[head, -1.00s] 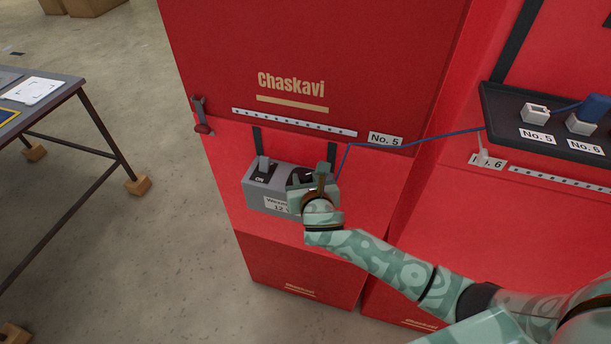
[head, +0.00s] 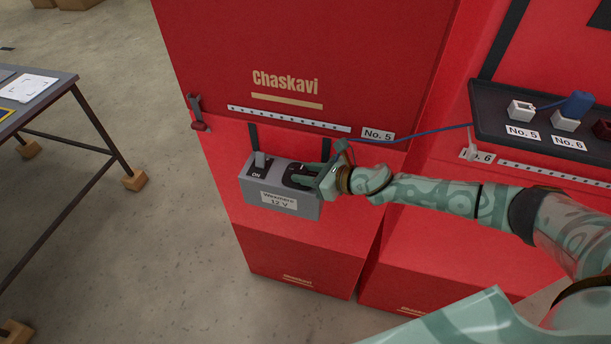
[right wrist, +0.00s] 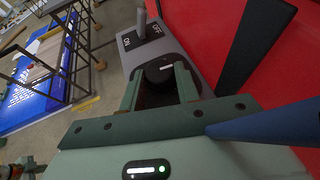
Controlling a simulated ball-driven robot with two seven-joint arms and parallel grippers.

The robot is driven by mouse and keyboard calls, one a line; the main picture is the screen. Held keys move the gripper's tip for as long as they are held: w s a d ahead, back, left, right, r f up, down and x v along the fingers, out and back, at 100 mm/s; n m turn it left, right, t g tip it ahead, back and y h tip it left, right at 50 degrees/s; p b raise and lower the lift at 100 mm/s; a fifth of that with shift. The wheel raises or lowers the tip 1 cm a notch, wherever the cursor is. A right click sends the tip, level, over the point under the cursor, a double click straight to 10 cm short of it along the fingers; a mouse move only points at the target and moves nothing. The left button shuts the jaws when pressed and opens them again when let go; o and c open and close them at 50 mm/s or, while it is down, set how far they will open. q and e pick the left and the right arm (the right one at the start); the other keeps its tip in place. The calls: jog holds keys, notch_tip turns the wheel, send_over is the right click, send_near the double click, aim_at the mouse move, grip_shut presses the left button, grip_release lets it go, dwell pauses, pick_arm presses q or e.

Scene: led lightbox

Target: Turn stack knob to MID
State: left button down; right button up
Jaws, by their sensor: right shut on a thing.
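A grey supply box (head: 285,203) labelled "Wexmere 12 V" is mounted low on the red panel in the head view. Its dark round knob (right wrist: 158,74) shows between the fingers in the right wrist view, with a short white mark on top. My right gripper (right wrist: 160,82) is shut on this knob from both sides. In the head view the right gripper (head: 310,175) covers most of the knob at the box's right end. I cannot read any MID label or tell which setting the mark points to. My left gripper is not in view.
A lever switch (head: 260,160) marked ON stands on the box left of the knob. A blue cable (head: 420,137) runs from near the gripper to a dark tray (head: 490,120) with sockets at right. A table (head: 75,83) stands at left; the floor between is clear.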

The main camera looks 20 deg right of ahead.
jog(key=shift+w+d+n+g+y+b, duration=0.1)
jog(key=shift+n+g+y+b, duration=0.3)
jog(key=shift+n, duration=0.1)
jog(key=o, duration=1)
jog(key=b+v, duration=0.1)
jog(key=v, duration=1.1)
jog(key=shift+w+d, duration=0.1)
jog(key=shift+d, duration=0.05)
